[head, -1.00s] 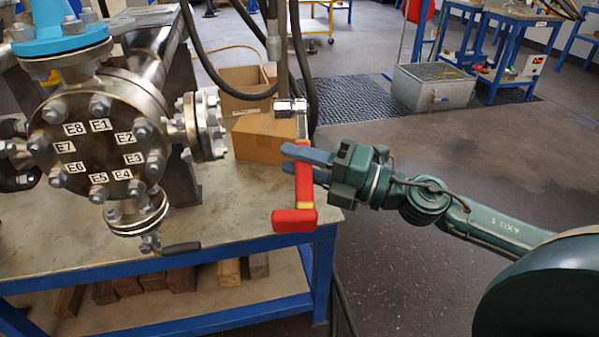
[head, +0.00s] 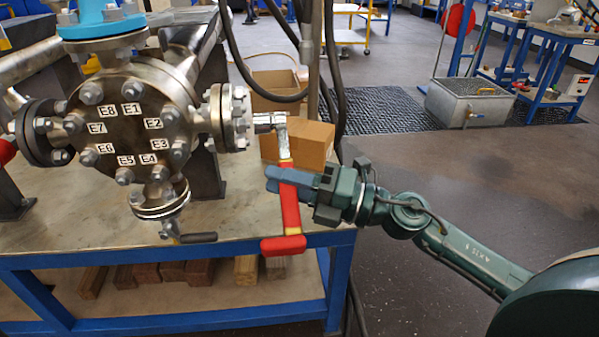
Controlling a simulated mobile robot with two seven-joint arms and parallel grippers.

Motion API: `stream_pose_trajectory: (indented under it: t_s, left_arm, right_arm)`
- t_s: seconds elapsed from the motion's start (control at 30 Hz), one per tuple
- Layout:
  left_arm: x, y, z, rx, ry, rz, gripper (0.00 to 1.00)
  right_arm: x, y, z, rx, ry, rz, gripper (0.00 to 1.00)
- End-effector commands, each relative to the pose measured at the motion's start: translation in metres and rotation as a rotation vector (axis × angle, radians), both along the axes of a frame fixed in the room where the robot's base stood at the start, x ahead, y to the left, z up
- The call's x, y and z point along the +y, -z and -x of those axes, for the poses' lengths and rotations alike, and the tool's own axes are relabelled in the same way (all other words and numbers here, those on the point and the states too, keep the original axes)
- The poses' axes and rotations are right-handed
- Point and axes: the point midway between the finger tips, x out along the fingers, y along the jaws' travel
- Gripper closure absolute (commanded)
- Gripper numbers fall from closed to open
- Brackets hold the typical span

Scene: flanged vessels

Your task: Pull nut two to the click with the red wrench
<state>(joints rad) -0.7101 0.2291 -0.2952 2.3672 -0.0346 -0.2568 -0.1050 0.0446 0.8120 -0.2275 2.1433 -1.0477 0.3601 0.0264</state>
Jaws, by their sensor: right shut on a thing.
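The round vessel cover (head: 130,135) at the left has a ring of bolts and nuts with labels E1 to E8. The nut by label E2 (head: 171,115) is on its upper right and is bare. My right gripper (head: 280,180) is shut on the red handle of the wrench (head: 291,205). The wrench hangs nearly upright, its red grip end low and its metal socket (head: 266,120) at the top pointing left. The socket appears close beside the side flange (head: 235,118); I cannot tell whether they touch. My left gripper is not in view.
The vessel stands over a blue-framed bench (head: 180,258) with wooden blocks (head: 172,272) on its lower shelf. Cardboard boxes (head: 305,143) sit behind the wrench. A hose and post (head: 313,60) rise behind it.

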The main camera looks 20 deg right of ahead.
Motion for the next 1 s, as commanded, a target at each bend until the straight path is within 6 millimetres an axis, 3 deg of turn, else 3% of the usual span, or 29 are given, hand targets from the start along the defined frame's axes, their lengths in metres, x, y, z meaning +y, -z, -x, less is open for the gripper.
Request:
stream_pose_trajectory:
  t_s: [0.47, 1.0]
  left_arm:
    - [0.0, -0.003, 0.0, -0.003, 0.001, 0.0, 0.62]
    - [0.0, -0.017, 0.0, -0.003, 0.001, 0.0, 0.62]
  right_arm:
    - [0.0, -0.001, 0.001, -0.003, 0.002, -0.001, 0.98]
    - [0.016, -0.002, -0.005, -0.003, 0.004, -0.003, 0.98]
